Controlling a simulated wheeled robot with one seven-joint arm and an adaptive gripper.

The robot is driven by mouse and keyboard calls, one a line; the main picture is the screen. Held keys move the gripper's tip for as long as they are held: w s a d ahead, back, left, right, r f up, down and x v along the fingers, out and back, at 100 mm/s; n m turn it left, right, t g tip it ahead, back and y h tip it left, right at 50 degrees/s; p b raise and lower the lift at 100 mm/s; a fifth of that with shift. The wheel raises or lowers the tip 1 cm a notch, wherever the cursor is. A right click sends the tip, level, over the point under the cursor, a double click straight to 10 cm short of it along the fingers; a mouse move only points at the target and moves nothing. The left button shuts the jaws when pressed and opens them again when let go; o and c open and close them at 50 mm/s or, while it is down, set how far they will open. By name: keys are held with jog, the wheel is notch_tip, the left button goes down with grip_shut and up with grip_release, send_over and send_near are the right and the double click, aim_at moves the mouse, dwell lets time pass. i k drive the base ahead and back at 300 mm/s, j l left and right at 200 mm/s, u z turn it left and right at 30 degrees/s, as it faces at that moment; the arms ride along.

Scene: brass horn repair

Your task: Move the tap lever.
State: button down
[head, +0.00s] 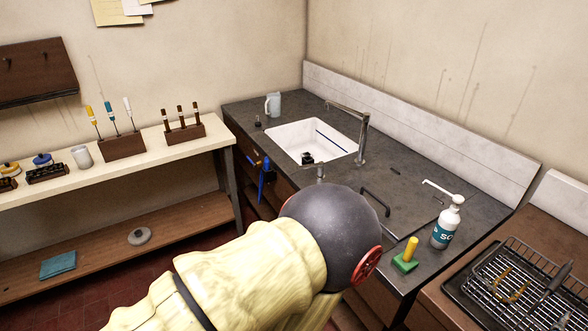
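A tall metal tap (362,140) stands on the dark counter at the right side of the white sink (292,139). Its spout reaches left over the basin. I cannot clearly make out a separate lever on the tap at this size. My arm, pale yellow with a dark round joint, fills the lower middle in front of the counter. My gripper does not show; the arm may hide it. A short grey upright piece shows just above the dark joint, and I cannot tell what it is.
A dark loop handle (375,200) is on the counter right of my arm. A yellow-handled green block (406,256) and a white pump bottle (447,223) stand near the right front. A grey mug (273,104) stands behind the sink. A wire rack (510,285) lies far right.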

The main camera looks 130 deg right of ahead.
aim_at(321, 164)
jog(key=z, duration=4.8)
jog(key=i+j+u, duration=0.35)
jog(key=i+u, duration=0.35)
jog(key=i, duration=0.2)
